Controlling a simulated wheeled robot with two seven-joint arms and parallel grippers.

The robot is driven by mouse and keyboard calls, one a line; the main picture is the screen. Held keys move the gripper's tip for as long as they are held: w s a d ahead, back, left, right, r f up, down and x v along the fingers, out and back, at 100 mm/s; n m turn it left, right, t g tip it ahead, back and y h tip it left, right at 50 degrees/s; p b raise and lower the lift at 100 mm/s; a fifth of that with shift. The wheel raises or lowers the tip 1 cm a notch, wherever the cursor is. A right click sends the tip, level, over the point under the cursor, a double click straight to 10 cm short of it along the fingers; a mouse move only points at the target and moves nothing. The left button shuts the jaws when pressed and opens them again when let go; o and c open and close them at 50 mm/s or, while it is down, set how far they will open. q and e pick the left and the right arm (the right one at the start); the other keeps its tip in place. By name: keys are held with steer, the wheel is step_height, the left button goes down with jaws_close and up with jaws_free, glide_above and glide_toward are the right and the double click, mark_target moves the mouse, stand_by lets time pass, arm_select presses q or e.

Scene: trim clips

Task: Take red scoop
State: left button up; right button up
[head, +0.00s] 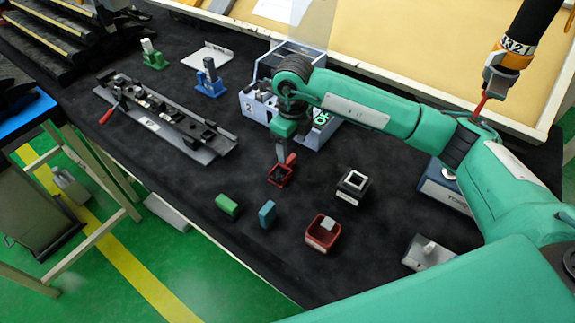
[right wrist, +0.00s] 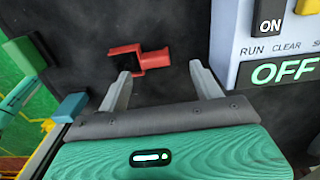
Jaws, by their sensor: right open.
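The red scoop (head: 279,177) lies on the black table top near the middle of the head view, its dark hollow facing up and its short handle pointing toward my right gripper. My right gripper (head: 281,152) is open and empty, pointing down just above the handle. In the right wrist view the scoop (right wrist: 126,58) lies beyond the open fingertips of the gripper (right wrist: 160,70), with its handle between them in the picture. I cannot tell the exact height gap. My left gripper is not in view.
A grey switch box (head: 258,106) stands close behind the gripper. A long metal rail fixture (head: 165,120) lies to the left.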

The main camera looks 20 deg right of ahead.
mark_target(290, 159)
steer(key=shift+a+f, duration=0.15)
steer(key=shift+f, duration=0.2)
steer(key=f, duration=0.1)
steer(key=f+p, duration=0.1)
steer(key=f, duration=0.1)
steer(key=shift+s+a+f+p, duration=0.2)
steer(key=shift+s+p, duration=0.05)
steer(key=shift+p, duration=0.15)
steer(key=shift+f, duration=0.55)
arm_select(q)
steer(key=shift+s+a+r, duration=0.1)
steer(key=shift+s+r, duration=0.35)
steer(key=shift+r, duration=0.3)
arm_select(e)
steer(key=c, duration=1.1)
steer(key=shift+r, duration=0.1)
